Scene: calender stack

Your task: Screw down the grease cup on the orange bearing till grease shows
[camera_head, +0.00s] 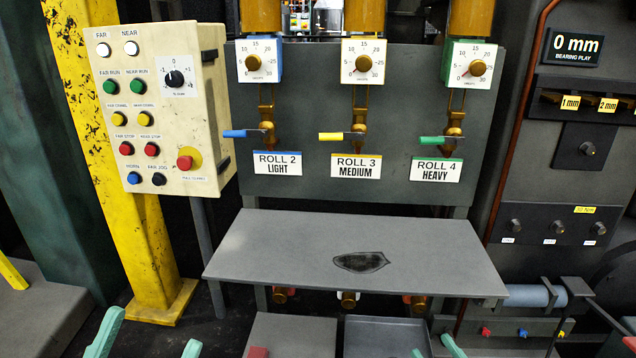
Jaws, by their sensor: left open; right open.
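I cannot make out an orange bearing or a grease cup in the head view. My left gripper (148,343) shows at the bottom left as two pale green fingertips, wide apart, with nothing between them. My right gripper (435,350) shows at the bottom edge right of the middle, its two green fingertips apart and empty. Both are below and in front of the grey shelf (290,245), touching nothing that I can see.
A dark patch (361,262) marks the otherwise bare shelf. A cream control box (205,120) hangs at left beside a yellow post (130,230). Valves with blue, yellow and green handles (434,141) are behind. A dark panel reads 0 mm (575,46). A grey tray (345,335) sits below.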

